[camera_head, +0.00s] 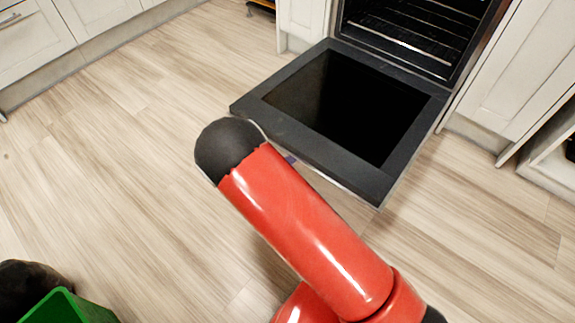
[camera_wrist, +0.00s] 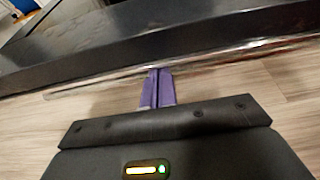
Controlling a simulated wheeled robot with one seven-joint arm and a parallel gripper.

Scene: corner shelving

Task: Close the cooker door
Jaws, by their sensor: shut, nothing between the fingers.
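The cooker door (camera_head: 285,128) hangs open in the head view, folded down flat just above the floor in front of the cooker (camera_head: 410,30). It has a dark frame around a black glass panel. In the wrist view the door's outer edge (camera_wrist: 220,50) runs across the upper part of the picture. My gripper (camera_wrist: 158,75) has purple fingers, shut together with nothing between them. The fingertips are at or just below the door's outer edge; I cannot tell whether they touch it. In the head view my red arm hides most of the gripper, with a small purple bit showing beside the door edge.
Pale cabinets (camera_head: 520,70) flank the cooker, and white drawers (camera_head: 30,40) stand at the upper left. A green container (camera_head: 70,308) and a dark rounded object (camera_head: 30,285) are at the lower left. The wooden floor (camera_head: 110,160) left of the door is clear.

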